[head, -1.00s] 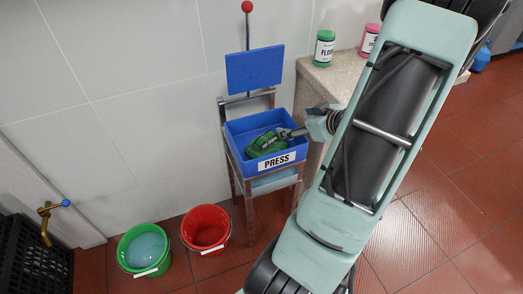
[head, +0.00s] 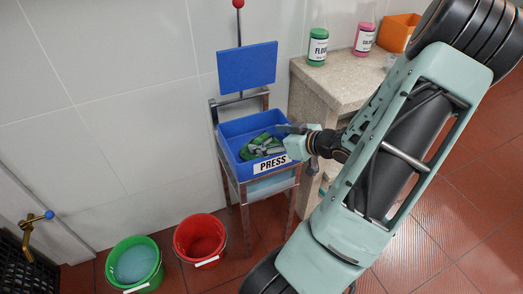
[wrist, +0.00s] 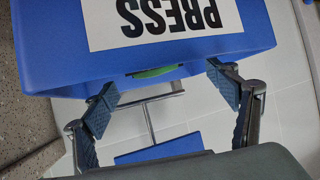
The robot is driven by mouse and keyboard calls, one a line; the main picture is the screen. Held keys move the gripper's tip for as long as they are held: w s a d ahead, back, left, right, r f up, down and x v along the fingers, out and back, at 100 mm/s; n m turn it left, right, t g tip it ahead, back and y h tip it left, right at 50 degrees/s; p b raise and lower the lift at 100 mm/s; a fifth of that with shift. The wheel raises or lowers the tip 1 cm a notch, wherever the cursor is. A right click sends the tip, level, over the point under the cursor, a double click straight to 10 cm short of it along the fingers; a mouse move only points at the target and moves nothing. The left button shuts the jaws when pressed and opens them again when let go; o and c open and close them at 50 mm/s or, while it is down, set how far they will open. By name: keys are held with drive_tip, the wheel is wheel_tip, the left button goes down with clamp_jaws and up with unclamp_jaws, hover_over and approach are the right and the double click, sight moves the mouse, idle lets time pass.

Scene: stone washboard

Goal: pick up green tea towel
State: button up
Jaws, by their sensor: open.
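The green tea towel (head: 262,147) lies crumpled inside the blue press tray (head: 229,137) in the head view. In the wrist view only a small green strip (wrist: 155,71) shows through a slot in the tray's wall. My gripper (head: 290,136) is at the tray's right edge, to the right of the towel. In the wrist view my gripper (wrist: 163,97) has its two fingers spread wide, with nothing held between them. The tray's wall, with its upside-down PRESS label (wrist: 180,15), fills the top of that view.
A blue press plate (head: 247,67) with a red-knobbed lever stands above the tray. A red bucket (head: 178,240) and a green bucket (head: 112,268) stand on the floor.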

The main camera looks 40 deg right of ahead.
sight(264, 138)
drive_tip(key=w+f+b, duration=0.1)
drive_tip(key=w+f, duration=0.1)
drive_tip(key=shift+w+f+b, duration=0.3)
drive_tip(key=shift+w+b, duration=0.05)
drive_tip(key=shift+w, duration=0.3)
drive_tip(key=shift+c, duration=0.4)
drive_tip(key=c, duration=1.3)
drive_tip(key=shift+c, duration=0.5)
drive_tip(key=shift+r, duration=0.15)
